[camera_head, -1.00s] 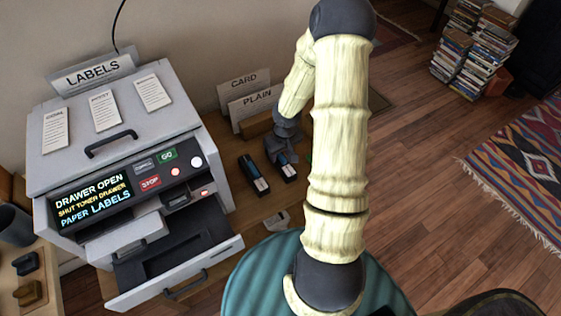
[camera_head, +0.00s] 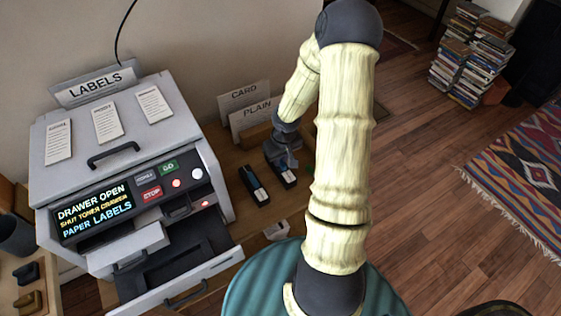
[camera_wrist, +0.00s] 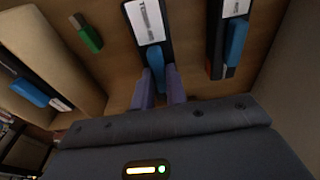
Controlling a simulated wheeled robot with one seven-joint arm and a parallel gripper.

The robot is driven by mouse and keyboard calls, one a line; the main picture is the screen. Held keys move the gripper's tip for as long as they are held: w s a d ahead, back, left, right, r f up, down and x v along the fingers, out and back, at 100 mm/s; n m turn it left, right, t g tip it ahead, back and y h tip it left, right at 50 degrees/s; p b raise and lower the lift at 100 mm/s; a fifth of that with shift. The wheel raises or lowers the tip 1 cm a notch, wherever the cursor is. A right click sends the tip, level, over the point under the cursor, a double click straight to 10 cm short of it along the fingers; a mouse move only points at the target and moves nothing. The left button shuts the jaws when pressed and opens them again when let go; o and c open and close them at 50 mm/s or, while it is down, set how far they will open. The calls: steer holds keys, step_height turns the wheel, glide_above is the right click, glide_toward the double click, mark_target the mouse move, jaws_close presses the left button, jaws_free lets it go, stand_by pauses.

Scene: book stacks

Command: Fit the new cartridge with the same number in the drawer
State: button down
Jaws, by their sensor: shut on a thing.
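My gripper (camera_wrist: 160,88) is shut on the blue tab (camera_wrist: 150,68) of a dark cartridge (camera_wrist: 149,24) with a white label. The label's print is too small to read. The cartridge lies on the wooden table, and its far end is cut off in the wrist view. A second dark cartridge (camera_wrist: 222,40), also with a blue tab and white label, lies beside it; it shows in the head view (camera_head: 254,184) left of my gripper (camera_head: 284,160). The printer's drawer (camera_head: 222,262) stands open at the front of the grey printer (camera_head: 115,130).
The printer's display (camera_head: 93,212) reads "DRAWER OPEN", "SHUT TONER DRAWER", "PAPER LABELS". A green object (camera_wrist: 88,36) lies near the held cartridge. Another blue-tabbed dark item (camera_wrist: 40,94) is at the wrist view's left. Signs "CARD" (camera_head: 244,93) and "PLAIN" (camera_head: 254,113) stand behind.

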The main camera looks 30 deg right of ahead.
step_height(320, 180, up, 8)
steer(key=shift+f+p, duration=0.2)
steer(key=shift+p, duration=0.85)
steer(key=shift+f, duration=0.1)
